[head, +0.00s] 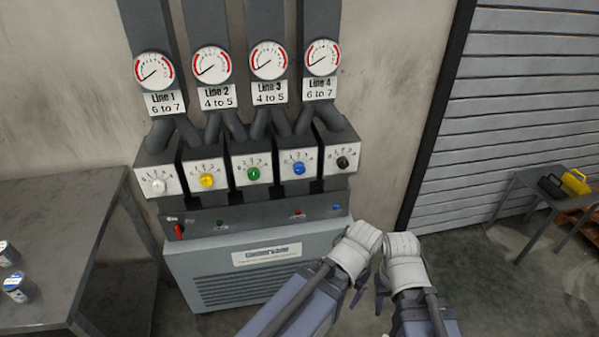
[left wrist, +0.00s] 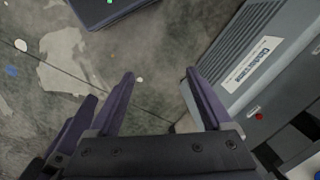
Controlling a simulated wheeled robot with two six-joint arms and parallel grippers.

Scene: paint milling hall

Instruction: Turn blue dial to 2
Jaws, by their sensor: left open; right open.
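The blue dial (head: 299,169) is a round knob on a white numbered plate, fourth from the left in a row of dials. Its setting is too small to read. My right gripper (head: 381,293) is low in the head view, below and right of the dial, apart from it; its fingers are partly hidden by my arms. My left gripper (left wrist: 160,78) shows in the left wrist view with its two purple fingers spread and nothing between them. Neither gripper touches the dial.
White (head: 158,186), yellow (head: 207,181), green (head: 253,175) and black (head: 342,162) dials share the row. A ledge with a red switch (head: 179,231) juts out below, over a grey cabinet (head: 215,262). A metal table (head: 60,215) stands left.

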